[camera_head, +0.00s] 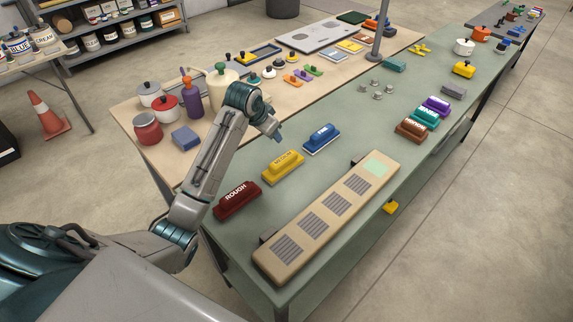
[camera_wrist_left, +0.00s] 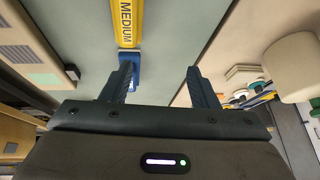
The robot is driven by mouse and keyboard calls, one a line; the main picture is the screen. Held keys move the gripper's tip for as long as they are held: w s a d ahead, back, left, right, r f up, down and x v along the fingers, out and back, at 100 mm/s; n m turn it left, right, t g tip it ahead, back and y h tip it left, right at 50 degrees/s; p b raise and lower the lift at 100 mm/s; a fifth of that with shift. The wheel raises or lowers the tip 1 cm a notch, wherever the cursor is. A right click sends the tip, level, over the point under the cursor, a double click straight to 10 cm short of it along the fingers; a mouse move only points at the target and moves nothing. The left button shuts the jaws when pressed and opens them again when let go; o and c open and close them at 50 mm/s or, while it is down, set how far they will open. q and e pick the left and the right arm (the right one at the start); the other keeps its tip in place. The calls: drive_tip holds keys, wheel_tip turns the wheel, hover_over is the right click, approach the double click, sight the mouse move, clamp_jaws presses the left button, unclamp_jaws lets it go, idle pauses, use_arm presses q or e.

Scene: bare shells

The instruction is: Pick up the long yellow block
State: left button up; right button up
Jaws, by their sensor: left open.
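The long yellow block (camera_head: 283,167), labelled with a word that reads MEDIUM in the left wrist view (camera_wrist_left: 126,22), lies on the green table between a dark red block marked ROUGH (camera_head: 237,200) and a blue block (camera_head: 321,138). My left gripper (camera_head: 279,136) is above the table, beyond the yellow block and left of the blue block. In the wrist view its two fingers (camera_wrist_left: 158,75) are apart with nothing between them. The yellow block is ahead and left of them. The blue block (camera_wrist_left: 130,57) shows beside the left finger.
A long beige board (camera_head: 327,217) with grey striped patches lies along the table's near edge. Brown, teal and purple blocks (camera_head: 424,117) stand farther right. A wooden table (camera_head: 143,112) with pots and bottles (camera_head: 192,96) is behind my left arm.

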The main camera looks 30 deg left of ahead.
use_arm(q)
drive_tip(key=shift+s+d+f+g+h, duration=0.3)
drive_tip(key=shift+s+d+g, duration=0.05)
drive_tip(key=shift+s+d, duration=0.2)
drive_tip(key=shift+s+d+f+g+h, duration=0.3)
drive_tip(key=shift+s+d+g, duration=0.05)
drive_tip(key=shift+s+d, duration=0.15)
drive_tip(key=p, duration=0.1)
hover_over(283, 158)
drive_tip(key=s+a, duration=0.1)
drive_tip(key=s, duration=0.1)
wheel_tip(283, 158, down, 4)
drive_tip(key=shift+a+f, duration=0.1)
drive_tip(key=shift+w+f, duration=0.15)
drive_tip(key=shift+f, duration=0.15)
drive_tip(key=p+x, duration=0.1)
drive_tip(key=x, duration=0.2)
drive_tip(key=p+x, duration=0.1)
drive_tip(key=shift+d+f+p, duration=0.35)
drive_tip(key=shift+d, duration=0.05)
drive_tip(key=shift+w+f, duration=0.1)
drive_tip(key=shift+f, duration=0.25)
drive_tip(key=shift+f, duration=0.25)
drive_tip(key=c, duration=0.8)
